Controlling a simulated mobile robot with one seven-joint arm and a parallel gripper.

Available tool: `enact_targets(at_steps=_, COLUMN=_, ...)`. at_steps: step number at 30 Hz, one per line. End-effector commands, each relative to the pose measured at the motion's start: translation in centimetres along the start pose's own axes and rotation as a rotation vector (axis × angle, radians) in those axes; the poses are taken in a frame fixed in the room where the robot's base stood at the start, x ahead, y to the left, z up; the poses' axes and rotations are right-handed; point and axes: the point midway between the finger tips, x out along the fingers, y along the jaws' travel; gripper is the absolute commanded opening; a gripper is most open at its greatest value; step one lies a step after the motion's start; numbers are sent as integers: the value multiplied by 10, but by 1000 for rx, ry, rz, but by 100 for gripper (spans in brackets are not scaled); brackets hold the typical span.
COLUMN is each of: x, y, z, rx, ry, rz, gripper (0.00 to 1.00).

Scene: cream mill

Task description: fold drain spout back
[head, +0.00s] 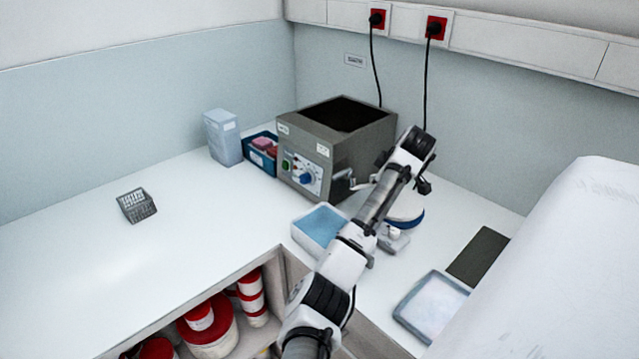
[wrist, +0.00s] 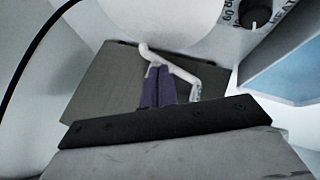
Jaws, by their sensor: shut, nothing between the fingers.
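The drain spout (head: 342,178) is a small pale piece at the right side of a grey box-shaped bath (head: 370,160) with a dark open top. In the wrist view the spout (wrist: 174,67) is a bent white tube, angled down to the right. My gripper (wrist: 157,70) shows there as two purple fingers, shut with nothing between them. The fingertips overlap the middle of the tube in the picture; I cannot tell whether they touch it. In the head view my arm hides part of the bath's right side, and the fingertips are not clear.
A blue-topped tray (head: 322,226) stands in front of the bath. A round white device (head: 405,213) with a blue band is close to my arm. A dark mat (head: 479,255) and a pale tray (head: 432,305) lie further right. Black cables (head: 426,90) hang behind.

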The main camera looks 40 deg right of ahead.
Motion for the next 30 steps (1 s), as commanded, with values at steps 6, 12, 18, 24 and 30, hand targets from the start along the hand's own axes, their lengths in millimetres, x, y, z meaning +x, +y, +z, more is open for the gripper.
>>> enact_targets(at_steps=6, x=1, y=1, z=-2, rx=1, ry=-1, rz=1, gripper=0)
enact_targets(at_steps=12, x=6, y=4, z=-9, rx=1, ry=-2, rz=1, gripper=0)
enact_targets(at_steps=18, x=9, y=6, z=-12, rx=3, ry=-2, rz=2, gripper=0)
enact_targets(at_steps=24, x=9, y=6, z=-12, rx=3, ry=-2, rz=2, gripper=0)
enact_targets(at_steps=30, x=10, y=4, z=-14, rx=2, ry=-2, rz=2, gripper=0)
